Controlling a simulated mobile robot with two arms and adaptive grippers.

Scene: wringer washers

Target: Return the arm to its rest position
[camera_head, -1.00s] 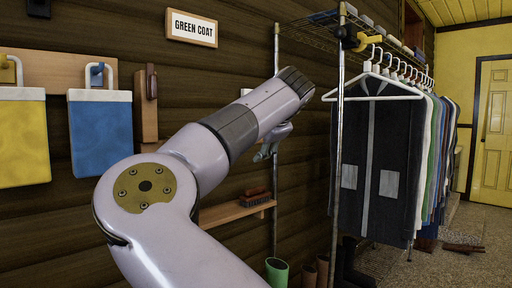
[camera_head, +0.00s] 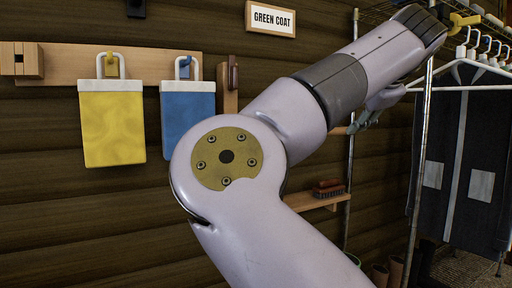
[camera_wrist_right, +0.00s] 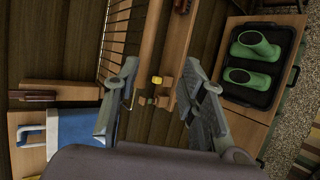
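My right arm fills the middle of the head view and reaches up and right toward the clothes rack. My right gripper (camera_head: 370,112) shows only partly there, beyond the forearm. In the right wrist view my right gripper (camera_wrist_right: 163,98) has its two fingers wide apart. Nothing is held between them; a wooden piece with a small yellow part shows beyond the gap. My left gripper is in neither view.
A yellow bag (camera_head: 112,128) and a blue bag (camera_head: 186,112) hang on a wall board. A clothes rack with a dark coat (camera_head: 462,165) stands at right. A small shelf (camera_head: 318,201) holds a brush.

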